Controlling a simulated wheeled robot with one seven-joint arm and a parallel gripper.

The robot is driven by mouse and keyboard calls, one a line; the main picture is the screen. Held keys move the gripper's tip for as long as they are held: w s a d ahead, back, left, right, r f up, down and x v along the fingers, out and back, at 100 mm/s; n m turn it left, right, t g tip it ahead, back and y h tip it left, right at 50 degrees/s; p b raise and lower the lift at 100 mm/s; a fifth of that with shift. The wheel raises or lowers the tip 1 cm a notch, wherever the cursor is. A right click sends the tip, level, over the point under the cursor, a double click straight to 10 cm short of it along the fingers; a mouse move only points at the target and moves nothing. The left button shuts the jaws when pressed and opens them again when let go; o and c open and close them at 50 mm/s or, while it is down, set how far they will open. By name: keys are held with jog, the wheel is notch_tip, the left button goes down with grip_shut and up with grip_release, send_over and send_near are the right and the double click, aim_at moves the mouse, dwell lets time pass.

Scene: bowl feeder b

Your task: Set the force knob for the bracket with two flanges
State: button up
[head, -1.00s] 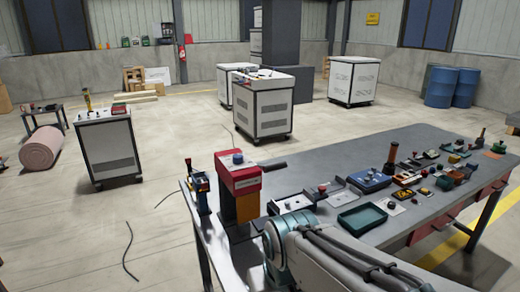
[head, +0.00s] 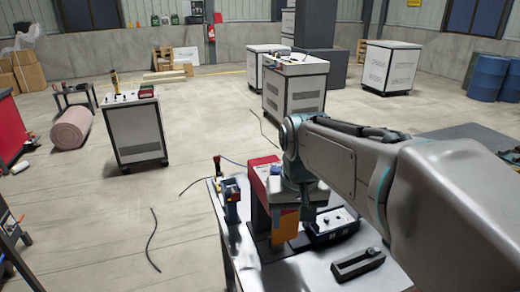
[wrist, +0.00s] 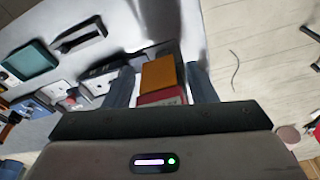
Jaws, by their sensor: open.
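In the wrist view my gripper (wrist: 160,72) is open, one dark finger on each side of the device's orange block (wrist: 163,73). I cannot tell whether they touch it. I cannot pick out a bracket with two flanges.
A dark box with small knobs (head: 332,224) stands right of the device, and a slotted black fixture (head: 357,262) lies in front. A small blue and red tool (head: 231,196) stands at the left edge. A teal tray (wrist: 30,61) shows in the wrist view. My arm hides much of the bench.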

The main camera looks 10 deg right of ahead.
notch_tip(320, 180, up, 15)
jog(key=m+g+p, duration=0.2)
jog(key=p, duration=0.3)
send_over(276, 168)
notch_tip(276, 168, down, 14)
jog(key=shift+s+r, duration=0.1)
jog(key=shift+r, duration=0.15)
jog(key=c, duration=1)
